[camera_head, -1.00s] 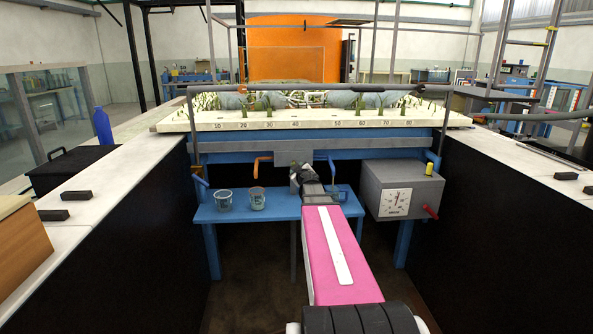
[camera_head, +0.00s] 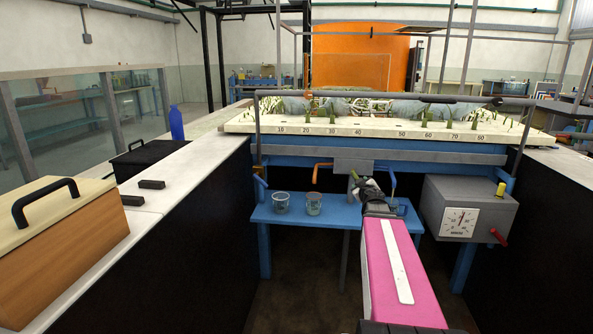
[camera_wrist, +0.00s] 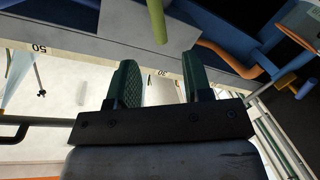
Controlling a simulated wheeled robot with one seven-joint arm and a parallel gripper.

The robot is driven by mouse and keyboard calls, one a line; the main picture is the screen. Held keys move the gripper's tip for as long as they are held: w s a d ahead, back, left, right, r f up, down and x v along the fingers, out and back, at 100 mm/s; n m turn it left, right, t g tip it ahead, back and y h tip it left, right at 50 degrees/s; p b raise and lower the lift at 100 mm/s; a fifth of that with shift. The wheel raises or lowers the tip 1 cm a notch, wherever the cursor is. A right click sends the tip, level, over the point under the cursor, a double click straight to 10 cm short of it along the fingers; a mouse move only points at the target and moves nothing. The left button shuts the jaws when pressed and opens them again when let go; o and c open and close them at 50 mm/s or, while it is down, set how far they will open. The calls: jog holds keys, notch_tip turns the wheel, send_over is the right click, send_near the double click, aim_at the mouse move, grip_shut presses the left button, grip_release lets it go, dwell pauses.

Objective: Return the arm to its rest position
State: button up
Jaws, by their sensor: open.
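My arm, with its pink link, reaches forward from the bottom right in the head view toward the blue frame under the flume. My gripper (camera_head: 366,186) is at its far end, in front of the grey plate (camera_head: 354,163) and above the blue shelf (camera_head: 335,224). In the wrist view my gripper (camera_wrist: 157,88) shows two dark green fingers standing well apart. No object is between them. A green rod (camera_wrist: 157,20) shows beyond the fingers; I cannot tell how far off it is.
Two beakers, one (camera_head: 281,202) left of the other (camera_head: 313,203), stand on the shelf. A grey dial box (camera_head: 468,208) is at right. An orange handle (camera_head: 317,174) hangs by the plate. A wooden box (camera_head: 65,243) and a blue bottle (camera_head: 176,123) stand on the left worktop.

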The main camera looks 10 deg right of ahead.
jog(key=s+a+f+m+g+h, duration=0.1)
jog(key=s+a+f+m+g, duration=0.3)
jog(key=s+a+f+g, duration=0.45)
jog(key=s+a+f+m+g+h, duration=0.1)
jog(key=s+a+f+m+g, duration=0.35)
jog(key=f, duration=0.75)
jog(key=s+a+f+n+g+y, duration=0.3)
jog(key=s+a+f+y, duration=0.1)
jog(key=s+a, duration=0.6)
jog(key=shift+s, duration=0.2)
dwell(3.5)
